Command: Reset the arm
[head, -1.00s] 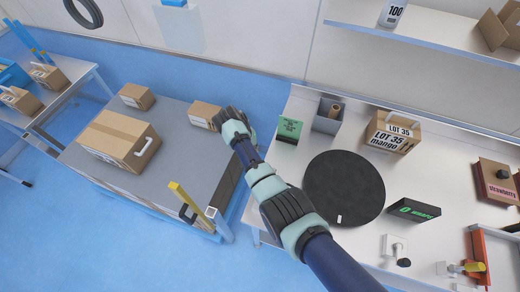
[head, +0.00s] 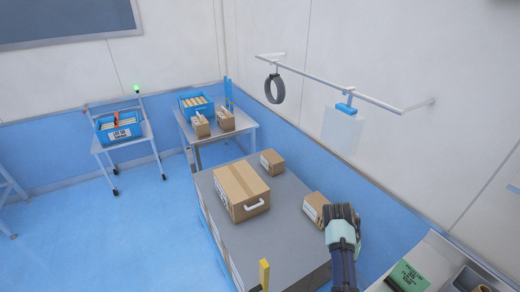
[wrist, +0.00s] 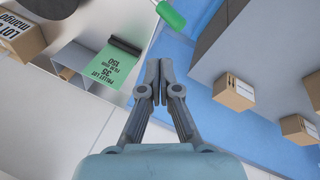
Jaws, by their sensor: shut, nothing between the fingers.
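My gripper (wrist: 158,85) is shut and empty, its two fingers touching at the tips in the wrist view. In the head view my arm rises from the bottom edge. Its end (head: 342,218) shows beside the right small carton (head: 316,209) on the grey-topped pallet stack (head: 287,233). In the wrist view the fingers point over the blue floor gap between the white bench and the stack, with nothing held.
A large carton (head: 241,190) and another small carton (head: 272,162) stand on the stack; a yellow post (head: 264,274) rises at its front. A green-handled object (wrist: 170,14) is ahead. Blue floor (head: 130,225) is clear at left.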

